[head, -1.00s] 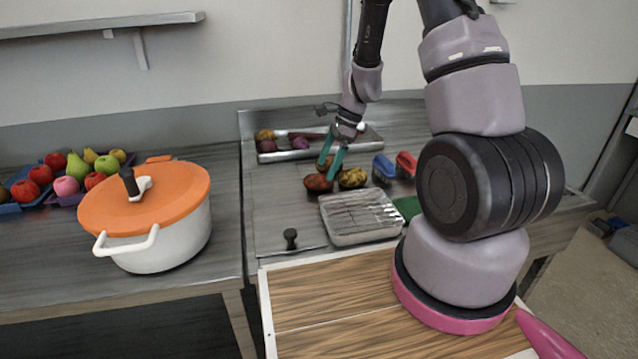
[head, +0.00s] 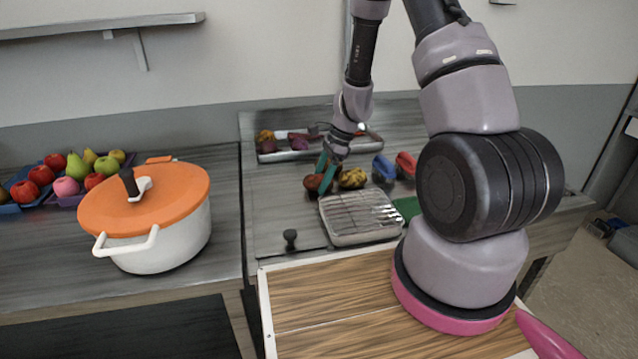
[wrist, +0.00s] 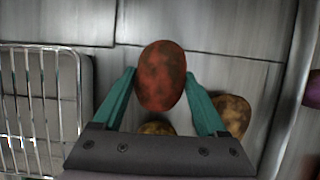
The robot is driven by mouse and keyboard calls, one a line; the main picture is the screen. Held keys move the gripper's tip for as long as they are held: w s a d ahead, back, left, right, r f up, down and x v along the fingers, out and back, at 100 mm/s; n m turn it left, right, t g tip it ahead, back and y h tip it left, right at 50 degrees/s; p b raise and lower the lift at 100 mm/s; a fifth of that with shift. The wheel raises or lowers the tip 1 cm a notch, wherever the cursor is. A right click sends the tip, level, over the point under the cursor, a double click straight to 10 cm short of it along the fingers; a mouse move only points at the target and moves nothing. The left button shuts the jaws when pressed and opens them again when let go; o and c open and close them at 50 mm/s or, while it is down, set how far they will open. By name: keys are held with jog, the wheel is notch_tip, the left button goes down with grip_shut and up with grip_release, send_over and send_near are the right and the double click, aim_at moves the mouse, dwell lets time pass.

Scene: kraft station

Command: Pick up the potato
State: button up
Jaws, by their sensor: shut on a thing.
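A reddish-brown potato (wrist: 161,75) sits between the teal fingertips of my gripper (wrist: 161,84) in the wrist view, with a finger against each side. My gripper (head: 325,176) is shut on it. In the head view the reddish-brown potato (head: 312,182) shows at the fingers, low over the metal counter; the fingers partly cover it. I cannot tell whether it touches the counter. A yellow-brown potato (head: 352,178) lies just to the right, and it also shows in the wrist view (wrist: 235,113). Another yellowish one (wrist: 157,128) is partly hidden by the gripper body.
A wire rack on a tray (head: 360,217) stands in front of my gripper. A metal tray (head: 355,147) with produce lies behind. Blue (head: 384,168) and red (head: 405,164) items are to the right. A white pot with an orange lid (head: 165,235) stands left.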

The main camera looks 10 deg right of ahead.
notch_tip(320, 180, up, 9)
jog(key=shift+r, duration=0.1)
jog(key=s+d+r, duration=0.3)
jog(key=s+d, duration=0.6)
jog(key=d, duration=0.4)
jog(key=s+d+f, duration=0.1)
jog(key=s+d, duration=0.1)
jog(key=d, duration=0.1)
jog(key=s+d+f, duration=0.2)
jog(key=d, duration=0.1)
jog(key=s+d+f, duration=0.2)
jog(key=s+d, duration=0.1)
jog(key=d, duration=0.1)
jog(key=shift+d+f, duration=0.1)
jog(key=shift+f, duration=0.15)
jog(key=shift+s+d+f, duration=0.25)
jog(key=shift+s+d, duration=0.05)
jog(key=shift+d, duration=0.05)
jog(key=shift+a, duration=0.4)
jog(key=shift+f, duration=0.1)
